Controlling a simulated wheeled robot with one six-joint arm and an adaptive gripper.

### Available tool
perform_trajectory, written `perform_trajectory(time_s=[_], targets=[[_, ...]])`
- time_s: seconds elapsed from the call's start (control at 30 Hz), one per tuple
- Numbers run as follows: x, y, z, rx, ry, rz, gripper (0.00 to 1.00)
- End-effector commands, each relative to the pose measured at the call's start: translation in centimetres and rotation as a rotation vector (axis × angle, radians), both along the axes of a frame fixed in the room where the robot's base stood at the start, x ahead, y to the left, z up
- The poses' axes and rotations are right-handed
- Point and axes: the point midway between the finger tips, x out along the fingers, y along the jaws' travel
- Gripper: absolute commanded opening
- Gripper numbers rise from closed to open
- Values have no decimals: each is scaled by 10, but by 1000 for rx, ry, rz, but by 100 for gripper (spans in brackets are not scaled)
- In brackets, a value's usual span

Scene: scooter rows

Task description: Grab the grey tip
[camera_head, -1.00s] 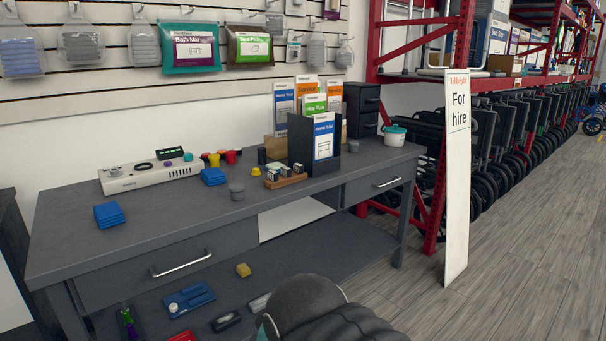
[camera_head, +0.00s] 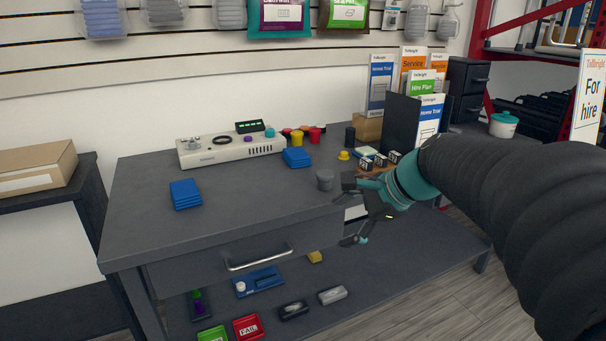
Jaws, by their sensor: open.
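The grey tip (camera_head: 325,180) is a short, cup-like grey piece standing upright on the dark workbench (camera_head: 240,205), close to its front edge. My gripper (camera_head: 349,212) has come in from the right and is at the bench's front edge, just right of the grey tip. Its jaws are open, one finger above the other, with nothing seen between them. The upper finger looks very near the tip in the picture; I cannot tell whether it touches.
Yellow (camera_head: 297,138), red (camera_head: 315,135) and black (camera_head: 350,137) pieces stand farther back. A white device (camera_head: 230,149) is at the back left. A black leaflet holder (camera_head: 402,122) stands behind my arm. Bare benchtop lies left of the tip.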

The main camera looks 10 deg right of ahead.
Motion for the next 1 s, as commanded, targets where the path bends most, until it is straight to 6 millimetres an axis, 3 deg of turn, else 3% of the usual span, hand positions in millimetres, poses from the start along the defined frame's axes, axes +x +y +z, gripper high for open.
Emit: perform_trajectory(time_s=[0.03, 0.2, 0.3, 0.47, 0.63, 1.0], targets=[[24, -13, 4, 108, 40, -93, 78], [86, -50, 23, 450, 146, -349, 78], [111, -71, 30, 601, 189, -445, 78], [132, -92, 37, 741, 228, -523, 78], [145, -87, 34, 775, 240, -539, 78], [184, -45, 10, 771, 238, -536, 78]])
